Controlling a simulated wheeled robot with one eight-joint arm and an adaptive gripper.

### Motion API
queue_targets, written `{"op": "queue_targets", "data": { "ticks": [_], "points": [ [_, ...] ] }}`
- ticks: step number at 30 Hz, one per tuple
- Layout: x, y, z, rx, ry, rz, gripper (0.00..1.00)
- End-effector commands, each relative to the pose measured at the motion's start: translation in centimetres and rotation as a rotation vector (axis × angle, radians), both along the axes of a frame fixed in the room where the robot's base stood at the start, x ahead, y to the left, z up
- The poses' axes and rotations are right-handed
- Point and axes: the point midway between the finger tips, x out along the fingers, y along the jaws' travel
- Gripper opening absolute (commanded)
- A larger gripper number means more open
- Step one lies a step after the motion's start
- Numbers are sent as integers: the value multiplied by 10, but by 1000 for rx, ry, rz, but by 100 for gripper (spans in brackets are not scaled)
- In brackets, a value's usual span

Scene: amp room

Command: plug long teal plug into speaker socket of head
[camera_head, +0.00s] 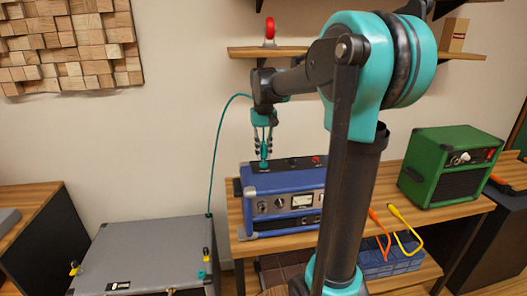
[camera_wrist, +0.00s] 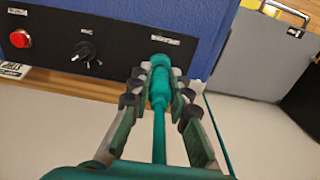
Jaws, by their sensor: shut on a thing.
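The blue amp head (camera_head: 285,188) stands on the wooden table, with a black panel along its top. My gripper (camera_head: 264,152) points down over the left end of that panel, its fingers closed around the teal plug (camera_head: 264,163). In the wrist view the plug (camera_wrist: 159,88) lies lengthwise between the fingers, and its far end meets the black panel (camera_wrist: 120,52) below a white label too blurred to read. The plug covers the socket there, so I cannot tell how deep it sits. The teal cable (camera_head: 221,118) arcs down left to the grey cabinet (camera_head: 145,245).
A knob (camera_wrist: 86,50) and a red button (camera_wrist: 20,39) sit on the same panel. A green amp (camera_head: 450,165) stands at the table's right. Orange (camera_head: 380,225) and yellow (camera_head: 405,225) cables hang at the front edge. A shelf (camera_head: 265,52) is on the wall behind my arm.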

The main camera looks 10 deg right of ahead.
Motion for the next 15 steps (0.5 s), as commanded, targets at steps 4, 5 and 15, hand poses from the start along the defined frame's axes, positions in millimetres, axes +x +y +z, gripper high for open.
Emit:
{"op": "queue_targets", "data": {
  "ticks": [4,5,15],
  "points": [
    [0,0,-3,0,0,0,0],
    [0,0,-4,0,0,0,0],
    [0,0,-5,0,0,0,0]
  ]
}}
